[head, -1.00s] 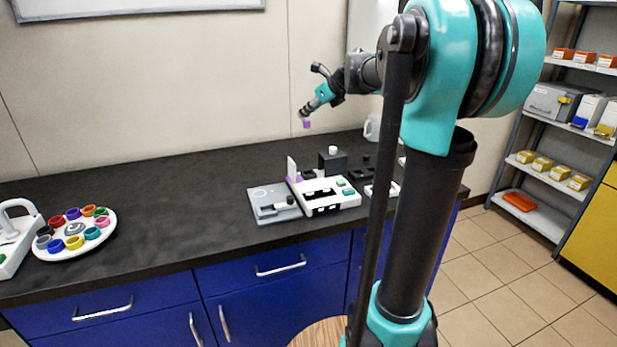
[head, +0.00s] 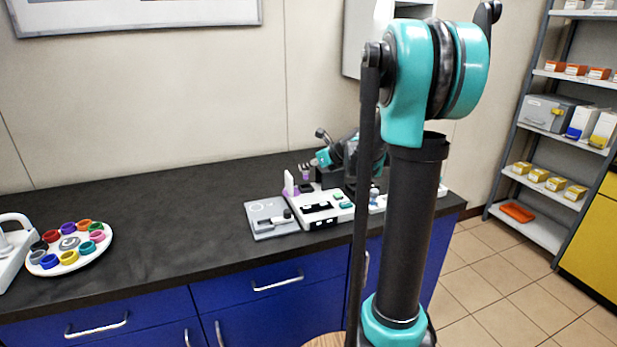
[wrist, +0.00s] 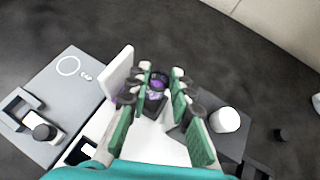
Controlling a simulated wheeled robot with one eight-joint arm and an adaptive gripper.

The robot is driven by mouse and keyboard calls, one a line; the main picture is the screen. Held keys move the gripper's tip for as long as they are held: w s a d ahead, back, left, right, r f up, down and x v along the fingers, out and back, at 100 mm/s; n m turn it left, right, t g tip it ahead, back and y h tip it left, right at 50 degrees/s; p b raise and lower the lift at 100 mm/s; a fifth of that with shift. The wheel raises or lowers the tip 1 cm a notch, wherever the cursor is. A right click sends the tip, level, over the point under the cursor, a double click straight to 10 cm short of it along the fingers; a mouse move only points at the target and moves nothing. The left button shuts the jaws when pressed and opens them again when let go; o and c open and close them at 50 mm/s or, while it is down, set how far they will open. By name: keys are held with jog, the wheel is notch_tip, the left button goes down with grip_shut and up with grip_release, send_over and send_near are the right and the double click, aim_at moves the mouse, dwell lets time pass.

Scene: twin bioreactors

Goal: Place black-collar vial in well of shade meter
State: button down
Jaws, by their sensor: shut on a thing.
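My gripper (wrist: 160,82) is shut on the black-collar vial (wrist: 158,84), which shows a dark top and purple contents between the green finger pads. In the head view my gripper (head: 308,167) is low over the back of the white device, and the vial (head: 306,176) hangs below it. The shade meter (head: 325,206) appears to be this white device, with an upright white plate (head: 288,183) at its back left. In the wrist view the plate (wrist: 118,72) stands just left of the vial. A dark square (wrist: 155,106) shows close by the vial; I cannot tell whether the vial is in a well.
A grey flat device (head: 268,217) adjoins the white one on the left. A dark block with a white round top (wrist: 226,120) is close right of my fingers. A round tray (head: 70,250) of coloured rings stands far left. Counter between is clear.

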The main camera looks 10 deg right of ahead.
aim_at(308, 176)
jog(key=shift+f, duration=2.15)
jog(key=c, duration=1.6)
grip_release()
jog(key=shift+f, duration=0.1)
